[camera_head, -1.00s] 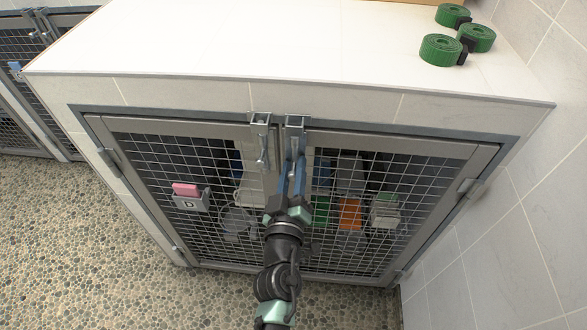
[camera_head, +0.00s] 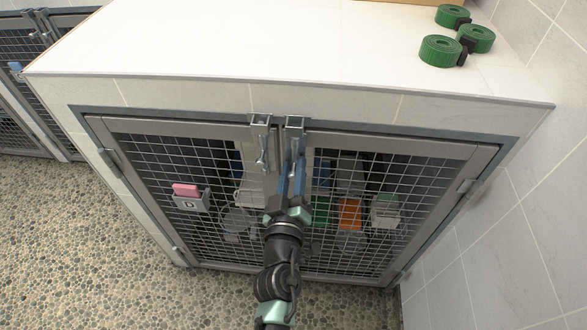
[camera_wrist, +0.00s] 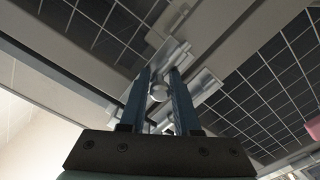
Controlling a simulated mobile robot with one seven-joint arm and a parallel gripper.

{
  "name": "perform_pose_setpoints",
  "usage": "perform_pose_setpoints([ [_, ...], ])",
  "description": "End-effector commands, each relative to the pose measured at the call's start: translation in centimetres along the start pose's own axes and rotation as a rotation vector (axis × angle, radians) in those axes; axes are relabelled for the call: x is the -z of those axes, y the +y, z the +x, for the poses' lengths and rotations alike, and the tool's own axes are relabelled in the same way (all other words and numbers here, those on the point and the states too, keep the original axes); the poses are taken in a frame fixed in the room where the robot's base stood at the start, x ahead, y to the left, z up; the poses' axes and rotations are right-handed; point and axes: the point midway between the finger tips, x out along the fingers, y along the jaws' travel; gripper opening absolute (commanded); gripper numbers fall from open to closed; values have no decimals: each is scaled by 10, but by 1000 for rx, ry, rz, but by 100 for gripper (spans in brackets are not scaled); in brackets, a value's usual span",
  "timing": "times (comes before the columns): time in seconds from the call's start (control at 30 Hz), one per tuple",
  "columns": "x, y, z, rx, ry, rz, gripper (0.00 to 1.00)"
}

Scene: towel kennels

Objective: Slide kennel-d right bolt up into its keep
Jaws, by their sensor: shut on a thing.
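Kennel-d's double mesh doors (camera_head: 400,150) are closed, with a "D" tag (camera_head: 190,204) on the left door. The right bolt (camera_head: 295,142) is a metal slide bolt near the top of the doors' meeting edges, below its keep (camera_head: 295,121). My gripper (camera_head: 294,160) comes up from below in front of it. In the wrist view, its two blue fingers (camera_wrist: 166,82) are shut on the bolt's round silver knob (camera_wrist: 160,92). The fingers hide much of the bolt's lower part in the head view. I cannot tell how far the rod reaches into the keep.
The left bolt (camera_head: 262,145) hangs close beside my gripper, under its own keep (camera_head: 260,122). The tiled top (camera_head: 230,45) overhangs the doors and carries several green rolls (camera_head: 441,50). A tiled wall (camera_head: 520,200) stands at right. Pebbled floor (camera_head: 80,240) is clear at left.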

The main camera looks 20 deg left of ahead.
Motion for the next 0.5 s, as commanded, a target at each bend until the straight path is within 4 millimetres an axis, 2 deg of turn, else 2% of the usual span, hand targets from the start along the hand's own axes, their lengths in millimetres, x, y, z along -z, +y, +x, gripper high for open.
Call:
perform_pose_setpoints([
  [0.23,27,19,0,-4,4,-8,0],
  [0.5,31,21,1,-6,8,-9,0],
])
